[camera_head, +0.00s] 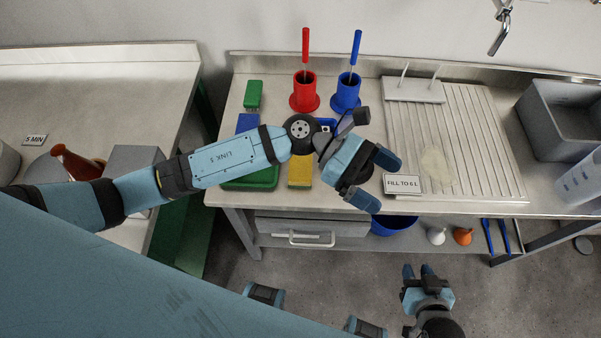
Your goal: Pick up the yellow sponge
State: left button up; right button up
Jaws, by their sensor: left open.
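The yellow sponge (300,172) lies on the metal worktop, partly hidden by my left arm and wrist. It is beside a green tray or container (254,181). My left gripper (377,181) is open and empty, to the right of the sponge, with its fingers pointing right, near the "FILL TO 6 L" sign (403,184). My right gripper (418,270) is low in front of the counter. Its two fingers stand apart with nothing between them.
Red (305,94) and blue (346,95) brush holders stand at the back. A ribbed drainboard (470,130) and grey basin (560,125) are right. A blue bowl (393,225) is on the lower shelf.

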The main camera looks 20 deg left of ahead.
pick_arm(q)
jog(key=w+a+f+m+y+b, duration=0.1)
jog(key=w+a+f+m+y, duration=0.2)
jog(key=a+f+m+y, duration=0.4)
jog(key=m+t+y+b, duration=0.2)
jog(key=m+t+y, duration=0.3)
jog(key=y, duration=0.4)
send_over(301, 162)
jog(key=w, duration=0.1)
jog(key=f+m+g, duration=0.1)
jog(key=f, duration=0.4)
jog(key=f+p, duration=0.1)
jog(key=f, duration=0.2)
jog(key=shift+d+f, duration=0.2)
jog(key=shift+f, duration=0.65)
jog(key=f, duration=0.1)
jog(key=f+p, duration=0.1)
jog(key=f, duration=0.1)
jog(key=s+f, duration=0.1)
jog(key=shift+a+f, duration=0.15)
jog(key=shift+a, duration=0.1)
jog(key=shift+f, duration=0.4)
pick_arm(e)
jog(key=shift+f, duration=0.6)
pick_arm(q)
jog(key=shift+c, duration=0.3)
jog(key=c, duration=0.9)
